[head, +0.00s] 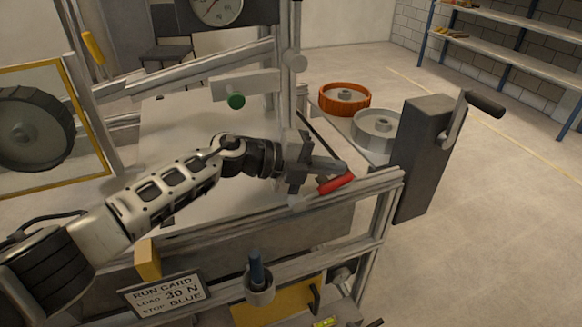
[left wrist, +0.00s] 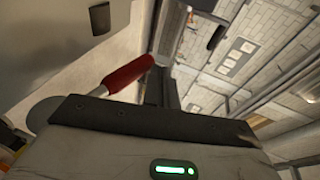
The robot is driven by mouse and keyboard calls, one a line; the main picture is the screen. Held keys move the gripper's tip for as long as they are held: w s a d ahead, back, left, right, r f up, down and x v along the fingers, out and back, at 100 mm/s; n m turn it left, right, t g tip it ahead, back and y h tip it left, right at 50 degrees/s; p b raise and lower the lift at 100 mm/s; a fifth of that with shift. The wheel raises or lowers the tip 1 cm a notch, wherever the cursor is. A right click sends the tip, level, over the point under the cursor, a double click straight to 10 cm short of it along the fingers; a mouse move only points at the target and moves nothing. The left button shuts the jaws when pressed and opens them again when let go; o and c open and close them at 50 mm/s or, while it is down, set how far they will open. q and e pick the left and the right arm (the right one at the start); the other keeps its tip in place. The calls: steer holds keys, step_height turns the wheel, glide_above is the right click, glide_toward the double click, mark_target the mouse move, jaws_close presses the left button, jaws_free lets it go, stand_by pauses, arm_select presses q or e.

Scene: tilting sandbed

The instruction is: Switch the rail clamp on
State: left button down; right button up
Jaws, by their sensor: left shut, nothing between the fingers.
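A red-handled lever (head: 337,184), which looks like the rail clamp's handle, lies along the top front rail of the sandbed frame. Its pale shaft runs down to the left, and its base is partly hidden by my gripper. My left gripper (head: 342,168) is shut and empty, with its fingers just above and behind the red grip. I cannot tell whether they touch it. In the left wrist view, the red grip (left wrist: 128,74) slants up to the right beside my closed fingers (left wrist: 162,88). My right gripper is not in view.
A dark post with a crank (head: 424,150) stands right of the frame. A blue peg (head: 257,268) and run card (head: 165,295) are in front.

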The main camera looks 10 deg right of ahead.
arm_select(q)
steer(key=w+a+r+p, duration=0.1)
steer(key=a+r, duration=0.3)
steer(key=r, duration=0.9)
steer(key=shift+w, duration=0.45)
steer(key=shift+a, duration=0.1)
